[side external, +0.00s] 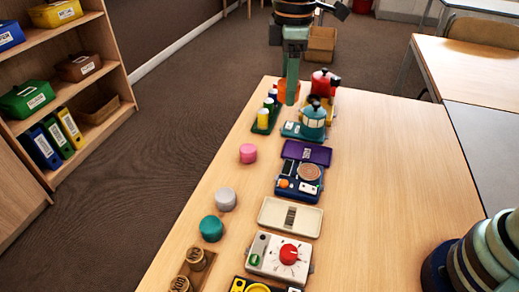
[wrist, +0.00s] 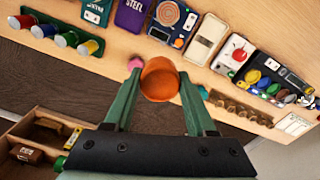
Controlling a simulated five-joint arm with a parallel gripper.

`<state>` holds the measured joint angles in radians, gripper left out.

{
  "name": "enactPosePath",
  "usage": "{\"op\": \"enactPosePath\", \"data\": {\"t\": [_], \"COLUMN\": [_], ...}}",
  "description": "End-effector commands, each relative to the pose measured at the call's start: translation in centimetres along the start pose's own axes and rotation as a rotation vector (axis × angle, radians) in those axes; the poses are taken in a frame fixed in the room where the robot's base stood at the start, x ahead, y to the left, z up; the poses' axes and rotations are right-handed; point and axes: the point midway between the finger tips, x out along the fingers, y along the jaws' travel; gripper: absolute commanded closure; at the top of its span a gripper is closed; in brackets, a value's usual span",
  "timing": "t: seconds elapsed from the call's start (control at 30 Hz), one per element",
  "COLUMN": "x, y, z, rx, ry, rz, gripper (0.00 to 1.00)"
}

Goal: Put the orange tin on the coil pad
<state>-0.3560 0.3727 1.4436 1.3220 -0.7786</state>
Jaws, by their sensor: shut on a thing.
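The orange tin (wrist: 160,80) is between the two fingers of my gripper (wrist: 160,88) in the wrist view, which are shut on it. In the side external view, my gripper (side external: 290,85) holds the orange tin (side external: 282,87) near the far end of the table, by the spools and pots. The coil pad is a round brown coil (side external: 310,172) on a dark blue device (side external: 298,182), nearer the camera than my gripper. It also shows at the top of the wrist view (wrist: 168,13). Nothing lies on the coil.
Pink (side external: 248,153), grey (side external: 225,199) and teal (side external: 211,228) tins stand in a line along the table's left side. A teal pot (side external: 313,121), a red pot (side external: 322,84) and a spool rack (side external: 265,118) crowd the far end. The right side of the table is clear.

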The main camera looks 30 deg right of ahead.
Motion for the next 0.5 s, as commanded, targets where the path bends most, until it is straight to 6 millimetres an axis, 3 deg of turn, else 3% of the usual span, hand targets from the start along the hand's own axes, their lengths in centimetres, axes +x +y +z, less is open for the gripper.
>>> {"op": "enactPosePath", "data": {"t": [0.03,0.2,0.37,0.5], "x": [-0.3,-0.3,-0.1,1.6], "y": [-0.1,-0.8,-1.2,-1.4], "z": [1.5,4.8,6.3,6.6], "rx": [0.04,0.14,0.186,0.194], "ry": [0.003,0.003,0.002,-0.001], "rz": [0.003,0.003,0.002,-0.001], "gripper": [1.0,1.0,1.0,1.0]}}
